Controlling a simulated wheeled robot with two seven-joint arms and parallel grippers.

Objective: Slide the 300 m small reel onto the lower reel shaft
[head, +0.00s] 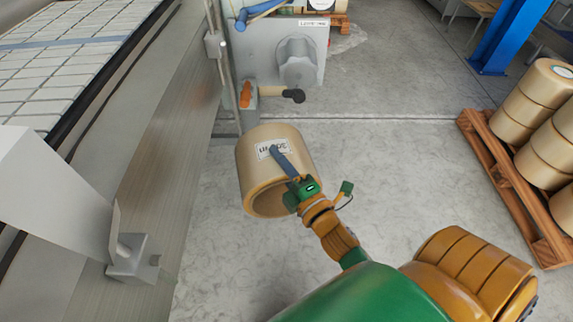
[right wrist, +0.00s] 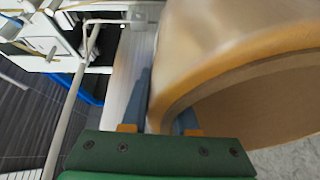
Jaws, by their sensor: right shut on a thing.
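The small tan reel (head: 250,185) hangs in front of the machine, its white label facing up and its open core towards me. My right gripper (head: 287,168) is shut on the reel's wall at its right side. In the right wrist view the reel (right wrist: 235,60) fills the upper right, and the gripper (right wrist: 167,118) has one blue finger outside the wall and one inside. The lower reel shaft, a grey stepped hub (head: 297,64) on the grey panel, is beyond the reel and apart from it. My left gripper is out of view.
A black handle (head: 294,96) sits below the hub, and an orange part (head: 246,95) is left of it. The conveyor side (head: 165,150) runs along the left. A pallet (head: 505,180) of tan reels stands at the right. The floor between is clear.

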